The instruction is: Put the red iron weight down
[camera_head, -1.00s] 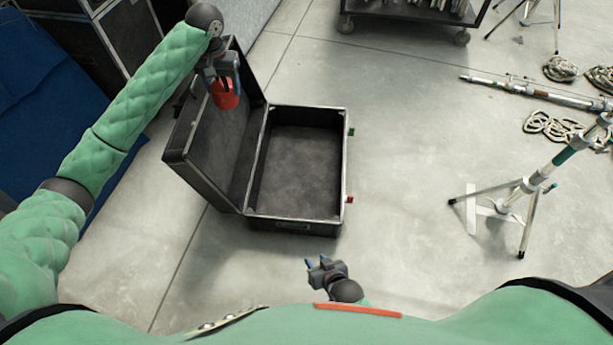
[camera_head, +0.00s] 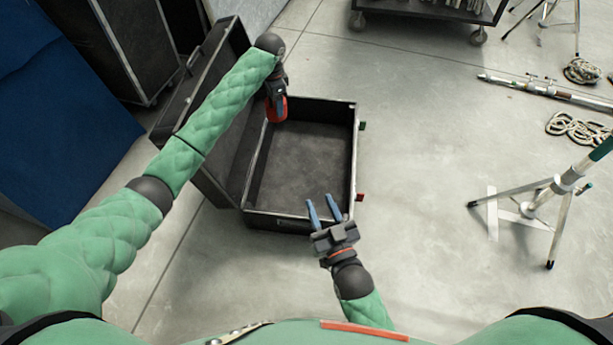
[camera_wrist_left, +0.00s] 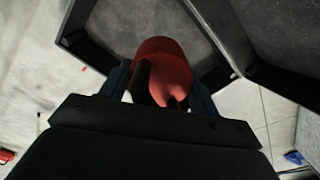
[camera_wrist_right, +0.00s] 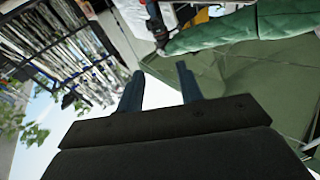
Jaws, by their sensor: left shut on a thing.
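The red iron weight (camera_head: 277,111) is held in my left gripper (camera_head: 275,100), over the left part of the open black case (camera_head: 300,222). In the left wrist view the red weight (camera_wrist_left: 163,65) sits between the two fingers of my left gripper (camera_wrist_left: 160,85), with the case (camera_wrist_left: 110,22) below it. I cannot tell how high above the case floor it hangs. The case interior looks empty. My right gripper (camera_head: 323,208) is open and empty at the near edge of the case; its spread fingers also show in the right wrist view (camera_wrist_right: 160,88).
The case lid (camera_head: 205,120) stands open on the left. A tripod stand (camera_head: 555,195) is on the right, with coiled rope (camera_head: 577,128) and a metal pole (camera_head: 540,90) beyond. A wheeled cart (camera_head: 430,12) is at the back.

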